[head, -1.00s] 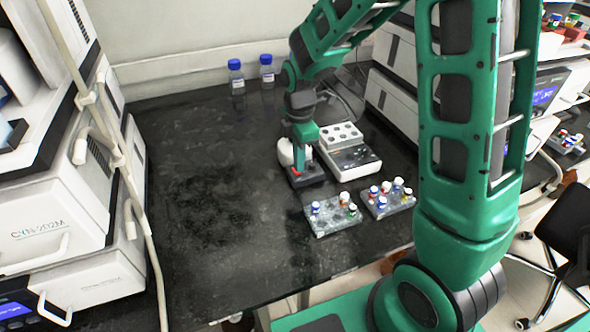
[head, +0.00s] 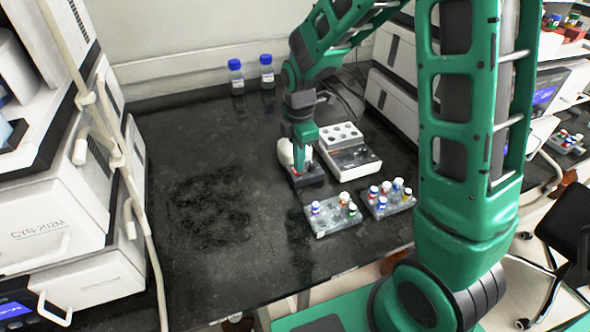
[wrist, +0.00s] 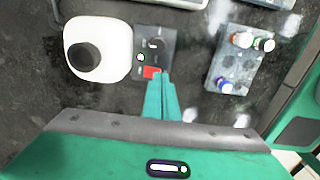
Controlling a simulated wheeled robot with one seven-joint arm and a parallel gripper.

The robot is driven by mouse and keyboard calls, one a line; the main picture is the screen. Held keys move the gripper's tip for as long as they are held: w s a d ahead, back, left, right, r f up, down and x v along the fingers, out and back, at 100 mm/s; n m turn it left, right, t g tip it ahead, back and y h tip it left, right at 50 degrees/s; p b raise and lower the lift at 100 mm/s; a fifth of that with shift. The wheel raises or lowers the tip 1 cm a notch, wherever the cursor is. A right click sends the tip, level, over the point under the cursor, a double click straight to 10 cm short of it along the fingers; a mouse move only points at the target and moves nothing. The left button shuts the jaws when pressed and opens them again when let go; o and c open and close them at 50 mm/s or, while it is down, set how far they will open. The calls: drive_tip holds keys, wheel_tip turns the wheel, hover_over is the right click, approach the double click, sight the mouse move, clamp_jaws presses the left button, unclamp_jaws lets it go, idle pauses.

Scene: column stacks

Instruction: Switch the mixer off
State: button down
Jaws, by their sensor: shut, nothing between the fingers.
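The mixer (head: 309,178) is a small device with a dark base and a white, rounded part (wrist: 97,48) topped by a round black piece. In the wrist view its dark panel (wrist: 155,42) carries a red switch (wrist: 151,72) and a small green-and-white spot (wrist: 141,57). My gripper (wrist: 160,78) is shut and empty, its fingertips at the right edge of the red switch; I cannot tell whether they touch it. In the head view my gripper (head: 300,165) points down at the mixer, and the fingers partly hide its panel.
A white-topped block with round wells (head: 342,135) stands close behind and right of the mixer. Two racks with capped vials (head: 322,228) (head: 376,212) sit in front to the right. Two blue-capped bottles (head: 236,80) (head: 267,75) stand at the back. The bench's left half is clear.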

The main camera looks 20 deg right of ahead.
sight(299, 174)
drive_tip(key=shift+f, duration=0.8)
idle(0.9)
drive_tip(key=shift+r, duration=2.55)
drive_tip(key=shift+d, duration=0.1)
drive_tip(key=s+d+r+m, duration=0.5)
drive_tip(key=s+d+m, duration=0.1)
drive_tip(key=d+m, duration=0.15)
drive_tip(key=s+d+r+m, duration=0.2)
drive_tip(key=s+d+m, duration=0.3)
drive_tip(key=s+m, duration=0.3)
drive_tip(key=s+d+r+m, duration=0.1)
drive_tip(key=s+d+m, duration=0.4)
drive_tip(key=s+m, duration=0.4)
drive_tip(key=s, duration=0.5)
drive_tip(key=shift+d+r, duration=0.3)
drive_tip(key=shift+r, duration=0.1)
